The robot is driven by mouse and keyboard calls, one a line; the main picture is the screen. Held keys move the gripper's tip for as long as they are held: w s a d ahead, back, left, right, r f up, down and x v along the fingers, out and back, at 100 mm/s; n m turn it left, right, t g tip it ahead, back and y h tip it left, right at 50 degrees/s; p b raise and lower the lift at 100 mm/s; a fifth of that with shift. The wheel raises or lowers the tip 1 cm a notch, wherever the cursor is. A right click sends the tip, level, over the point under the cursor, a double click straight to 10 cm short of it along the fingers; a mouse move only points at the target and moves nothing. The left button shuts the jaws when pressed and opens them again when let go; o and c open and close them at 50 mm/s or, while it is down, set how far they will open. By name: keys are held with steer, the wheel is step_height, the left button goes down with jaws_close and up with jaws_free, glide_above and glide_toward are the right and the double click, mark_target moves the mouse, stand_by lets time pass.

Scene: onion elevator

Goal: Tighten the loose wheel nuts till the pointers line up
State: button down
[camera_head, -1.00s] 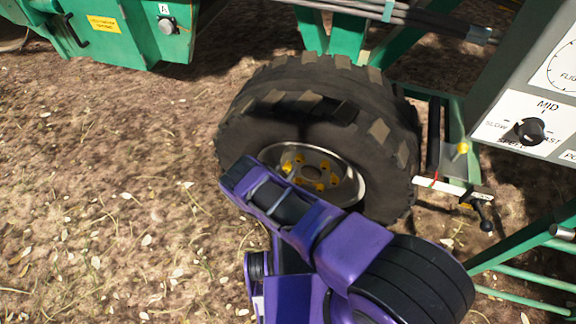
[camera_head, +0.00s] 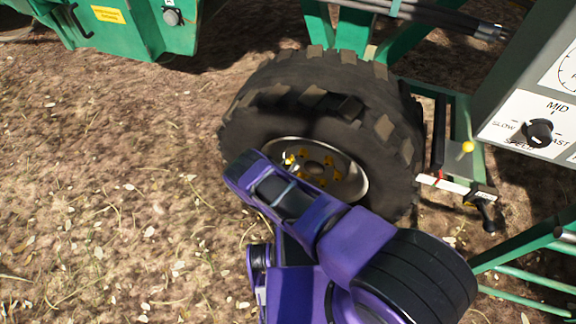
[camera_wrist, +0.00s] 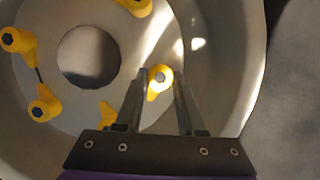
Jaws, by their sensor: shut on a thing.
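The wheel (camera_head: 330,170) has a pale metal rim with several yellow nut pointers around its hub hole. My purple arm covers the rim's lower left in the head view. In the wrist view my gripper (camera_wrist: 161,85) is shut on a wheel nut with a yellow pointer (camera_wrist: 158,80), one finger on each side. That pointer's tip points down, slightly left. Other yellow pointers sit at the left (camera_wrist: 17,40), lower left (camera_wrist: 43,103), top (camera_wrist: 135,6) and bottom (camera_wrist: 107,114). The left and lower-left pointers face each other. The bottom one is partly hidden by my finger.
A grey control panel (camera_head: 530,115) with a speed knob (camera_head: 539,131) stands at the right. A lever with a dark grip (camera_head: 490,212) and green rails lie right of the wheel. A green machine body (camera_head: 140,30) is behind. Open dirt ground lies to the left.

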steer(key=shift+d+m+t+y, duration=0.1)
steer(key=shift+m+t+y, duration=0.3)
steer(key=shift+m+y, duration=0.85)
steer(key=shift+m+h, duration=0.25)
steer(key=c, duration=0.5)
jaws_free()
steer(key=shift+s, duration=0.1)
